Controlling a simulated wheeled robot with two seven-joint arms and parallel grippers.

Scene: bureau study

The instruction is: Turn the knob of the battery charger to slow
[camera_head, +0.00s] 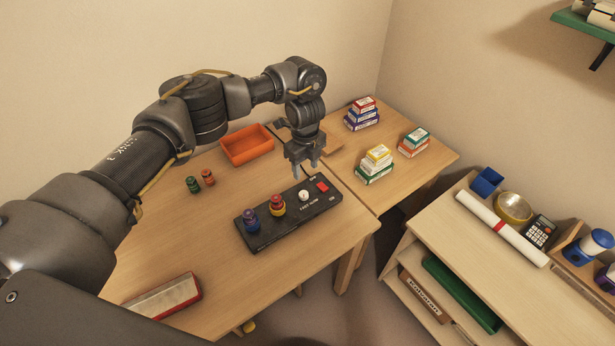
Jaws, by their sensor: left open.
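The battery charger (268,232) is a long black box lying at a slant on the wooden table. Its white knob (303,196) stands on top towards the right end, with small white lettering around it that I cannot read for certain. A red part (322,187) sits beyond the knob. A purple battery (250,220) and a red and yellow battery (277,205) stand upright on the charger's left half. My left gripper (306,171) points down, open and empty, just above and behind the knob, apart from it. The knob's pointer direction is too small to tell. My right gripper is not in view.
An orange tray (247,157) and two small batteries, green (192,185) and orange (208,177), are behind the charger. Stacks of small boxes (374,176) stand to the right. A red and grey block (163,303) lies front left. A wooden shelf unit (450,240) stands right.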

